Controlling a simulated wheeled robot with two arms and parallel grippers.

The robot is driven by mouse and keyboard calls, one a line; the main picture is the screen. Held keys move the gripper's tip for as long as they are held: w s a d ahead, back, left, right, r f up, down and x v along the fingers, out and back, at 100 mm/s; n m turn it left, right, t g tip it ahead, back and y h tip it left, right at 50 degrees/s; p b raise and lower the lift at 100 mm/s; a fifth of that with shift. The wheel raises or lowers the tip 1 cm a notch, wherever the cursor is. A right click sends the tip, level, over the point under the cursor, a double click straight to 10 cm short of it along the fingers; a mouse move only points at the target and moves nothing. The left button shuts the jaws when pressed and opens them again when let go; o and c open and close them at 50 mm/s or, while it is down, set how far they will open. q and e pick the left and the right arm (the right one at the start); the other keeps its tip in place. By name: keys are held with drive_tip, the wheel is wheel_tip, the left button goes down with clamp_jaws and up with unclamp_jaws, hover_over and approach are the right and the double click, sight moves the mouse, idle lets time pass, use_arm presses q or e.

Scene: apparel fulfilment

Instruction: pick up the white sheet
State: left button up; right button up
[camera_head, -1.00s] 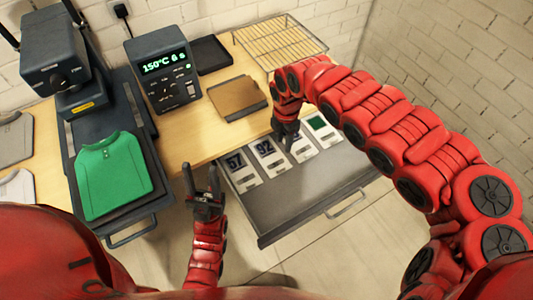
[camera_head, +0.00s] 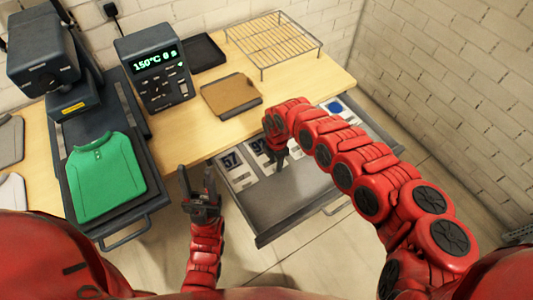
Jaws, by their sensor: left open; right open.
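White sheets with printed marks lie in a row in the open grey drawer (camera_head: 270,212). A sheet marked 57 (camera_head: 233,166) is at the left, and a partly covered sheet with a 9 (camera_head: 258,150) is beside it. A sheet with a blue mark (camera_head: 336,108) shows at the far right end. My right arm hides the sheets between. My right gripper (camera_head: 277,165) is open, pointing down over the drawer near the sheet with the 9; I cannot tell if it touches anything. My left gripper (camera_head: 198,187) is open and empty, left of the drawer.
A heat press with a green shirt (camera_head: 105,175) on its plate stands at the left. A control box (camera_head: 155,65) reads 150°C. A brown pad (camera_head: 231,96), a black tray (camera_head: 204,52) and a wire rack (camera_head: 272,45) are on the wooden table.

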drive_tip(key=shift+s+a+f, duration=0.1)
drive_tip(key=shift+f, duration=1.05)
clamp_jaws()
idle(0.5)
